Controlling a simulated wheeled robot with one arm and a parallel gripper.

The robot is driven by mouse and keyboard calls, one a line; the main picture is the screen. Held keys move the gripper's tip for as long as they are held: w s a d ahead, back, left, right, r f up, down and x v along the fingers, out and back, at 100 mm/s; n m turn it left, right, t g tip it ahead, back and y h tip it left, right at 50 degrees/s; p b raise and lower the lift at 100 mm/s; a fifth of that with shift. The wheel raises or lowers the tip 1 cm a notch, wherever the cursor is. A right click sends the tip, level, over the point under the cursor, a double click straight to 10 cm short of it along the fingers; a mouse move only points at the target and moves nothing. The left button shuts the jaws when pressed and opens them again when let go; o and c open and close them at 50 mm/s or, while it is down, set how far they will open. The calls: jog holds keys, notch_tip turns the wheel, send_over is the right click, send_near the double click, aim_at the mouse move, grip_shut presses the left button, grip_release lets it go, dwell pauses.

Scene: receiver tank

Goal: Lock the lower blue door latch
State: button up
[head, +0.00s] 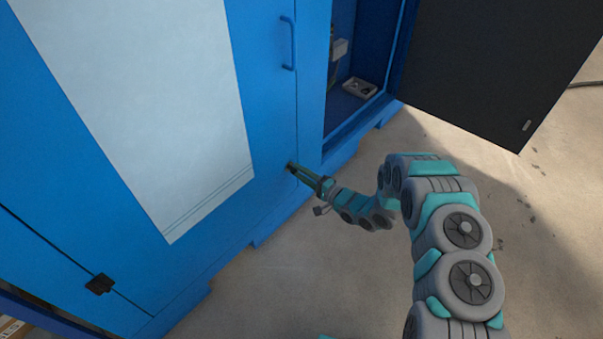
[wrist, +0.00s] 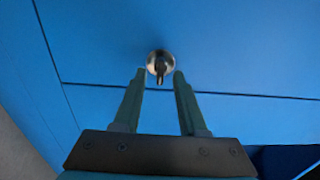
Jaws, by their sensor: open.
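The lower latch (wrist: 159,64) is a small round metal fitting with a dark narrow turn-piece, set in the blue door (wrist: 230,45). In the wrist view the turn-piece points up and down the picture. My gripper (wrist: 158,78) is open, with one finger on each side just below the latch. I cannot tell whether the fingers touch it. In the head view my gripper (head: 293,170) reaches the lower right part of the blue door (head: 270,130), near its edge, and mostly hides the latch.
A blue handle (head: 288,43) stands out higher on the door, beside a white panel (head: 150,100). To the right, an open dark door (head: 500,65) swings out from a compartment holding a small grey box (head: 360,88). A black fitting (head: 100,284) is at lower left.

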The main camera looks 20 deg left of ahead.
jog(key=shift+d, duration=0.1)
jog(key=b+v, duration=0.1)
jog(key=v, duration=0.6)
jog(key=shift+d, duration=0.3)
jog(key=shift+s, duration=0.1)
